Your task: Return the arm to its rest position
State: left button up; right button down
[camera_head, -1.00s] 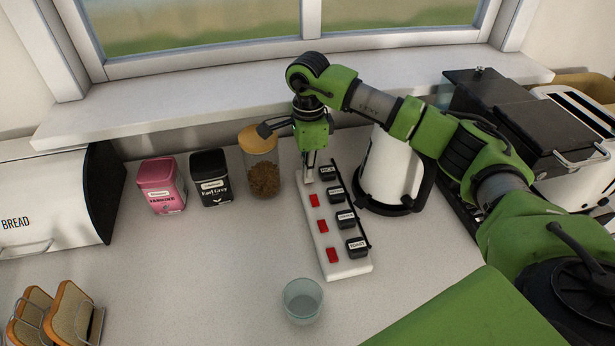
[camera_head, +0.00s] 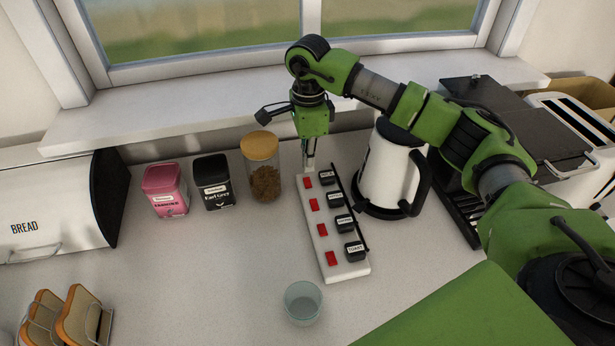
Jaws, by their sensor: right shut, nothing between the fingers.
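My right arm reaches in from the right, over the kettle and the power strip. Its gripper (camera_head: 309,160) points down at the far end of the white power strip (camera_head: 346,268), just above or touching it; I cannot tell which. The gripper is shut and empty. The strip has several red switches and several labelled black plugs beside them. My left gripper is not in view.
A white kettle (camera_head: 383,175) stands right of the strip, below my arm. A glass jar (camera_head: 264,182), a black tin (camera_head: 213,181) and a pink tin (camera_head: 165,190) stand left. A glass cup (camera_head: 303,302) is in front. A toaster (camera_head: 582,120) is right, a bread bin (camera_head: 45,213) left.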

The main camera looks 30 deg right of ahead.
jog(key=shift+r, duration=0.8)
jog(key=shift+p, duration=0.3)
